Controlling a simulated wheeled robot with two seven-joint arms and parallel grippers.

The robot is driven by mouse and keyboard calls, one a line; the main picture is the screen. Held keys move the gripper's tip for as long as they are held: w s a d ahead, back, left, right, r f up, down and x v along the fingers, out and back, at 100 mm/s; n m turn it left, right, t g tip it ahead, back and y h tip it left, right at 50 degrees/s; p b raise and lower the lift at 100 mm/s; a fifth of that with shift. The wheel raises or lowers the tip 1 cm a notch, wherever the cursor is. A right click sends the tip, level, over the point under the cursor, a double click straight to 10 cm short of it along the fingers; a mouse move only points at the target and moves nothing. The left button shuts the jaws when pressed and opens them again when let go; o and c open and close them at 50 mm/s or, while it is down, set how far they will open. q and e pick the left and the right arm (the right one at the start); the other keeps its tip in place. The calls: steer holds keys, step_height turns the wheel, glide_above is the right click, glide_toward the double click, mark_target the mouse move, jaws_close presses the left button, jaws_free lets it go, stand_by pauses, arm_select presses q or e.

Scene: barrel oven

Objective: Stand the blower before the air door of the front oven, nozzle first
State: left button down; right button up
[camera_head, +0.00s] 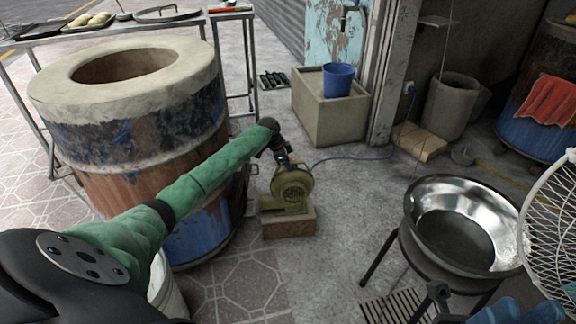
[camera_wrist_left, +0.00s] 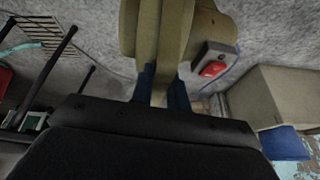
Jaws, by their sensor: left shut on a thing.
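The olive-green blower (camera_head: 293,188) appears upright at or just above a brown block (camera_head: 289,226), its nozzle toward the barrel oven on the left. I cannot tell whether it touches the block. My left gripper (camera_head: 284,160) is shut on the blower's upper part. The wrist view shows the blower (camera_wrist_left: 160,35) between the blue fingers of the left gripper (camera_wrist_left: 160,88), with a red switch on a grey box. The front oven (camera_head: 140,140) is a large painted barrel with a pale rim; my arm covers part of it, and I see no air door.
A blue cord (camera_head: 345,158) runs from the blower toward the wall. A concrete box (camera_head: 328,118) with a blue bucket (camera_head: 338,79) stands behind. A metal bowl on a stand (camera_head: 455,230) is at right. Open paved floor lies in front of the block.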

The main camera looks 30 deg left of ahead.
arm_select(q)
steer(key=shift+w+r, duration=0.15)
stand_by(0.7)
steer(key=shift+f, duration=0.4)
steer(key=c, duration=1.3)
jaws_free()
steer(key=shift+f, duration=0.15)
